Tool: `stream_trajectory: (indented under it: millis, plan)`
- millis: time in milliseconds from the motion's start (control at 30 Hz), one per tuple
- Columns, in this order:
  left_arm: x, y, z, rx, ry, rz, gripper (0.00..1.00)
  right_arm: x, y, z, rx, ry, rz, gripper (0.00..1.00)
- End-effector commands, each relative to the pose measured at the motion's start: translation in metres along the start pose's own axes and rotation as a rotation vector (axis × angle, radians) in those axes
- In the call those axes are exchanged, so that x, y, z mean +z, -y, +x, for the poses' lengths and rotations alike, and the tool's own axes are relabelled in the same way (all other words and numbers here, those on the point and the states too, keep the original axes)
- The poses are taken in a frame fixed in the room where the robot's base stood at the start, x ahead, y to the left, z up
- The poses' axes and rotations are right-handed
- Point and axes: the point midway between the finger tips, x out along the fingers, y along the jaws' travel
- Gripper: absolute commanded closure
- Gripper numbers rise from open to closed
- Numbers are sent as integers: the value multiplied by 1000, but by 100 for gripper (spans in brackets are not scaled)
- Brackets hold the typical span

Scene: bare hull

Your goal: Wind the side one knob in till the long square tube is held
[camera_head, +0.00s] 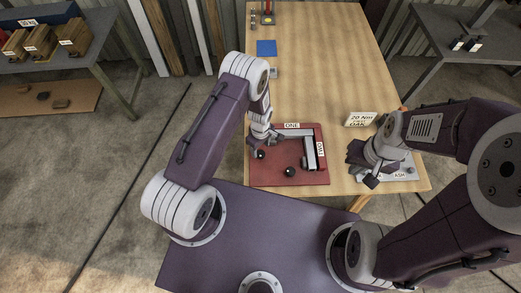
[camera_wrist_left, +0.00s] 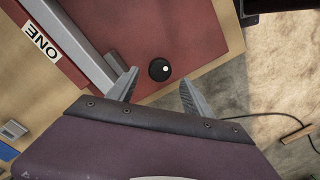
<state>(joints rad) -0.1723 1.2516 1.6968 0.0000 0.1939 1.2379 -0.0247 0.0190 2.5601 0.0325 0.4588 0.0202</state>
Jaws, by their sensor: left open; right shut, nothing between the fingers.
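A red board (camera_head: 268,179) lies on the wooden table, with a ONE label (camera_head: 292,125) at its back and a TWO label (camera_head: 321,149) at its right. Grey bars (camera_head: 309,150) form a corner beside the labels; I cannot tell which is the long square tube. One black round knob (camera_head: 261,155) is near the board's left edge; another (camera_head: 289,172) is near the front. My left gripper (camera_head: 257,149) is open above the left part. In the left wrist view a black knob (camera_wrist_left: 159,69) shows between and beyond its fingertips (camera_wrist_left: 160,85), apparently untouched. My right gripper (camera_head: 361,171) is shut and empty, right of the board.
A grey plate marked ASH (camera_head: 400,175) lies under my right arm. A card reading 20 Nm and OAK (camera_head: 360,118) stands behind it. Side benches stand left (camera_head: 85,62) and right (camera_head: 450,50).

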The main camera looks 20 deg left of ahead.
Motion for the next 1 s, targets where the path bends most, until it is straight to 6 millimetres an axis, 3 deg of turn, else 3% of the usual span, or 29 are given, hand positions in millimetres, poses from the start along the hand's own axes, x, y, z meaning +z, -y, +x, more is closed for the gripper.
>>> stream_trajectory:
  millis: [267, 567, 800, 1000]
  plan:
    - [0, 0, 38, -1, 0, 0, 41, -1, 0, -12, 0, 0, 0, 100]
    - [0, 0, 44, 1, 0, 0, 41, -1, 0, -12, 0, 0, 0, 100]
    - [0, 0, 44, 1, 0, 0, 100, -1, 0, -12, 0, 0, 0, 100]
    - [0, 0, 44, 1, 0, 12, 100, -1, 0, -11, 0, 0, 0, 100]
